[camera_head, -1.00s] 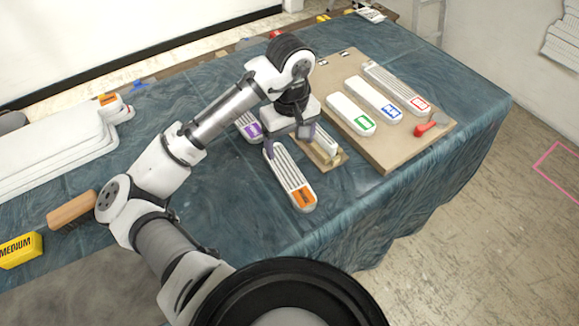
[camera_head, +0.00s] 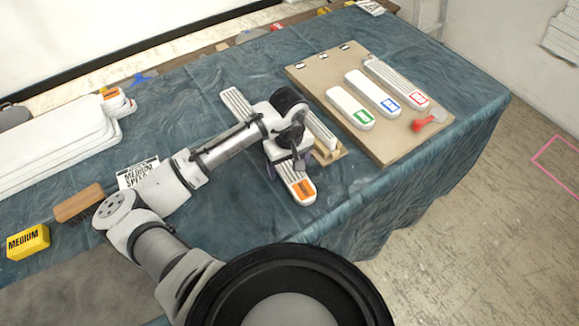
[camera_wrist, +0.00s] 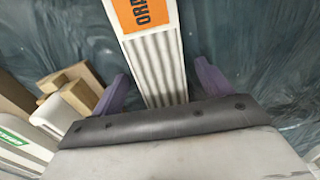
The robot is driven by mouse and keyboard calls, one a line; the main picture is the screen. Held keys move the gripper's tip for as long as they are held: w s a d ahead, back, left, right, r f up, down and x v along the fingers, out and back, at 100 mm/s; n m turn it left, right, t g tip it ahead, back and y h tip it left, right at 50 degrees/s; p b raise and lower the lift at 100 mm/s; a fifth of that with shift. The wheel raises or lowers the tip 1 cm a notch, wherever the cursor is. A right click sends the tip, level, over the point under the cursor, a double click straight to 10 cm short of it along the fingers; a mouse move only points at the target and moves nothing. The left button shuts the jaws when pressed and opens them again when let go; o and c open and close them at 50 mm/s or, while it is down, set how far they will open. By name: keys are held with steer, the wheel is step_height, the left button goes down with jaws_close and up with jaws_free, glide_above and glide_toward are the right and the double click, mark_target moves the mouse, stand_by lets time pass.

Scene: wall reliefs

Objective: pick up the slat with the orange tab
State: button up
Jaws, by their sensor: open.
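The slat with the orange tab (camera_head: 296,180) is white and ribbed and lies on the blue cloth. In the wrist view, the slat (camera_wrist: 160,68) runs between the two purple fingers of my gripper (camera_wrist: 160,88), with clear gaps on both sides. The orange tab (camera_wrist: 146,12) is at the top edge. The fingers' exact height over the cloth cannot be told.
Wooden blocks (camera_head: 328,156) with a white slat (camera_head: 319,130) stand close to the right. A brown board (camera_head: 389,147) holds slats with green, blue and red tabs. A yellow block (camera_head: 28,243) and a brush (camera_head: 78,204) lie at left.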

steer(key=c, duration=1.1)
steer(key=shift+c, duration=0.2)
